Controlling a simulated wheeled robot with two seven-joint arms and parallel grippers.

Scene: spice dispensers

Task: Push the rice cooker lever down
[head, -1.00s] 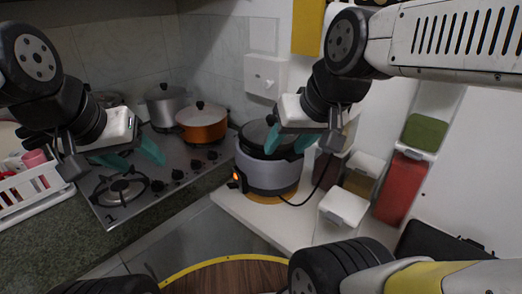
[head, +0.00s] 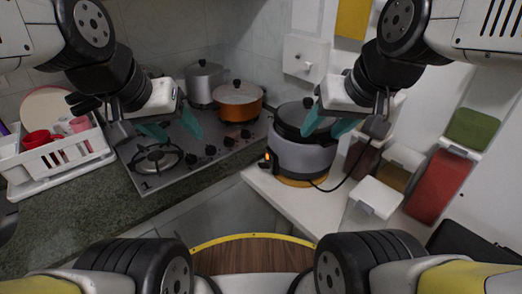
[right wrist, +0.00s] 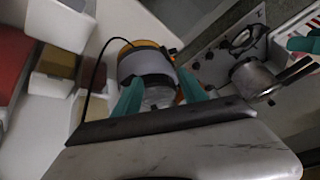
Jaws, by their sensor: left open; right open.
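The rice cooker (head: 300,157) is grey with a dark lid and stands on the white counter right of the stove. An orange light with the lever area (head: 267,156) shows on its front left side; the lever itself is too small to make out. My right gripper (head: 328,124) is open and hangs above and in front of the cooker's right part, hiding some of the lid. In the right wrist view the cooker (right wrist: 147,62) lies beyond the open teal fingers. My left gripper (head: 172,130) is open and empty over the stove, left of the cooker.
The stove (head: 205,168) holds an orange pot (head: 238,103) and a silver pot (head: 204,84). A dish rack (head: 60,160) with red cups stands at the left. Lidded containers, one white (head: 373,199) and one red (head: 436,187), stand right of the cooker. The cooker's black cord runs across the counter.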

